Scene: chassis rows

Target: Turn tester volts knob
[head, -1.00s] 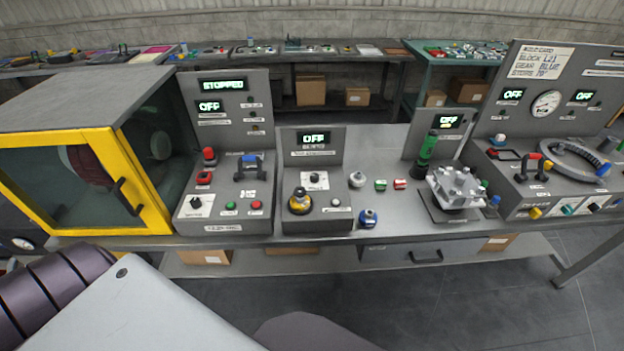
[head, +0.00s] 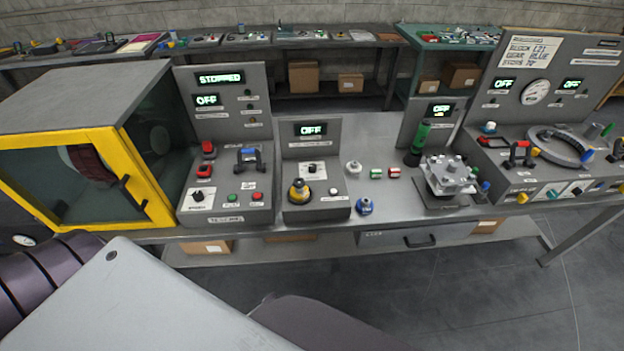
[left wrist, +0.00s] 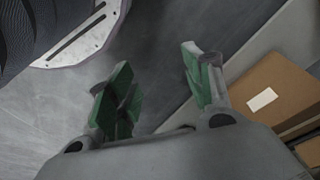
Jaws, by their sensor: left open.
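A grey console with a display reading OFF (head: 311,130) stands at the middle of the bench in the head view. A small dark knob on a white plate (head: 312,168) sits on its sloped face. I take this to be the tester and its volts knob, but the labels are too small to read. In the left wrist view my left gripper (left wrist: 158,72) is open and empty, above the floor and away from the console. My right gripper is not in view.
A yellow-framed enclosure (head: 140,185) and a console reading STOPPED (head: 219,78) stand to the left. A blue knob-like part (head: 364,206) and a clamped grey block (head: 449,177) lie to the right. A cardboard box (left wrist: 267,90) is near the left gripper.

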